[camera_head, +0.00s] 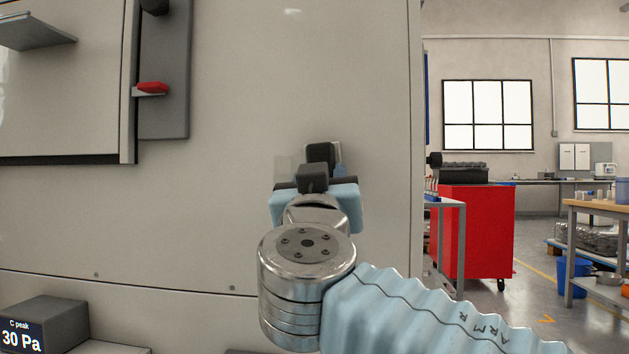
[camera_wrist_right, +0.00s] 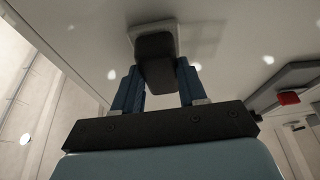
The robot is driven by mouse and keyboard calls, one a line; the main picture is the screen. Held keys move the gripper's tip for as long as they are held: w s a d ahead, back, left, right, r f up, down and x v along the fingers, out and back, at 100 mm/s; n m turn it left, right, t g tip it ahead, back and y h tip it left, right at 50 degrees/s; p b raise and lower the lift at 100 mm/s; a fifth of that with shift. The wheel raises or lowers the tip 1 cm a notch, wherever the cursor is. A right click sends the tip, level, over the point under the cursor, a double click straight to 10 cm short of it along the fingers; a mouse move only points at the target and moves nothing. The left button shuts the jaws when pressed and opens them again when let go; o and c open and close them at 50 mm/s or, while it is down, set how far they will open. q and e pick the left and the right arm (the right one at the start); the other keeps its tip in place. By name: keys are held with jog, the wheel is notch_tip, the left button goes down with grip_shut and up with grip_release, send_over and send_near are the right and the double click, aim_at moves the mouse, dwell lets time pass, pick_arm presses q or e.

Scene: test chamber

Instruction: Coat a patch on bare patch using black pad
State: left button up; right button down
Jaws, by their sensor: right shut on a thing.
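The black pad (camera_head: 320,153) is up at the pale chamber wall in the head view. In the right wrist view, the black pad (camera_wrist_right: 155,65) sits between the blue fingers of my right gripper (camera_wrist_right: 157,82), which is shut on it. A pale square plate (camera_wrist_right: 153,30) shows at the pad's far end, against or very near the wall; I cannot tell if it touches. My right gripper (camera_head: 322,172) mostly hides its own fingers in the head view. A faint greyish rectangle (camera_head: 284,167) on the wall, left of the pad, may be the bare patch. My left gripper is out of view.
A red piece (camera_head: 152,88) sits on a small ledge of a grey panel (camera_head: 172,60) at upper left. A dark pressure display (camera_head: 40,325) stands at lower left. The chamber wall (camera_head: 230,90) around the gripper is clear. A red cabinet (camera_head: 475,230) stands beyond the wall's right edge.

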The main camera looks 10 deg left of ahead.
jog(key=a+p, duration=0.1)
jog(key=a, duration=0.8)
jog(key=shift+w+p, duration=0.15)
jog(key=shift+p, duration=0.25)
jog(key=s+b, duration=0.2)
jog(key=s, duration=0.4)
dwell(0.4)
jog(key=shift+s, duration=0.15)
